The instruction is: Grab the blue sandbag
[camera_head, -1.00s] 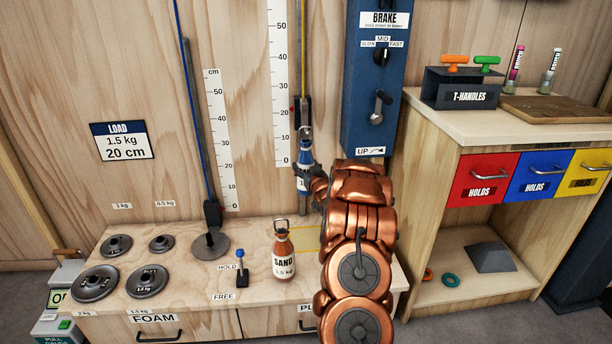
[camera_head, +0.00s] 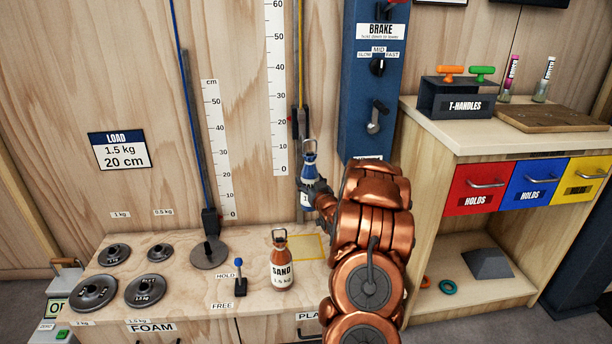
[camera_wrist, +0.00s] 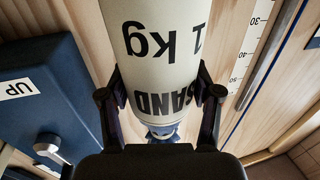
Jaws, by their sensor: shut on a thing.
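The blue sandbag (camera_head: 309,169) is a bottle-shaped bag with a blue top, a metal loop and a white label. It is upright in front of the rail at the back wall, above the bench. My gripper (camera_head: 312,191) is shut around its lower part. In the wrist view, the two dark fingers of my gripper (camera_wrist: 163,105) press on both sides of the sandbag's white label (camera_wrist: 158,55), which reads SAND 1 kg upside down. I cannot tell whether its loop touches the dark carriage (camera_head: 301,120) behind it.
A brown sandbag (camera_head: 283,265) stands on the bench beside a yellow outlined square (camera_head: 308,247). A small hold lever (camera_head: 240,278) and several dark disc weights (camera_head: 148,290) are to the left. A blue brake box (camera_head: 370,90) stands close on the right. The space over the yellow square is clear.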

